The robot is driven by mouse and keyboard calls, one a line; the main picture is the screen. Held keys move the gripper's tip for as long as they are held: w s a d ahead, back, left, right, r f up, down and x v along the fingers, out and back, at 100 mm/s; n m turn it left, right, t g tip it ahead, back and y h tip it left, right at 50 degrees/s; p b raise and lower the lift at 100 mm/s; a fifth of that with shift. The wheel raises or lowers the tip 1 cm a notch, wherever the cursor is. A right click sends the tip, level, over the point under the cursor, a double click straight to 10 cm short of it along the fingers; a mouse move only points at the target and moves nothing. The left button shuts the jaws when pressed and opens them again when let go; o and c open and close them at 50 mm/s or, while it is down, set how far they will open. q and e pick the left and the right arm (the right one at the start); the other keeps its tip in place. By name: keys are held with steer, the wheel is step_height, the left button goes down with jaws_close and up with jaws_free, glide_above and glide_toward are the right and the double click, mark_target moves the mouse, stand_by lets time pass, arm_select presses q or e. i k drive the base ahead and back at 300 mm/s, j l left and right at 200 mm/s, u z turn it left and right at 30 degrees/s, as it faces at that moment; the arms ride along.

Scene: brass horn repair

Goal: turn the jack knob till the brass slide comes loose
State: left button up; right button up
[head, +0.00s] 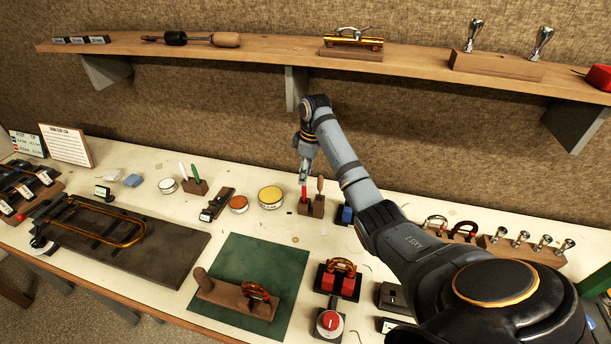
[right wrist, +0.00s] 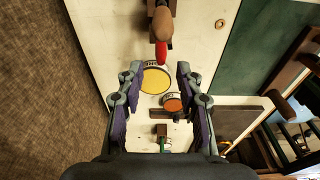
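My right gripper (head: 304,176) is over the bench near a wooden block (head: 311,208) holding a red-handled tool and a brown-handled tool. In the right wrist view its fingers (right wrist: 158,75) are spread, with nothing between the tips; the red handle (right wrist: 161,52) is just beyond them. A red knob (head: 330,320) sits on a dark base at the front of the bench. Behind it, a curved brass slide (head: 342,265) rests over red blocks (head: 340,284) on a dark stand. Whether the knob joins that stand is unclear. My left gripper is out of view.
A long brass slide (head: 130,238) lies on a dark board (head: 180,246) at left. A green mat (head: 240,257) bears a wooden block with a brass piece. Yellow (head: 271,195) and orange (head: 238,203) tins stand near the gripper. A shelf (head: 260,50) runs above.

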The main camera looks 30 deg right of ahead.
mark_target(330, 321)
steer(key=k+j, duration=1.6)
steer(key=k, duration=0.1)
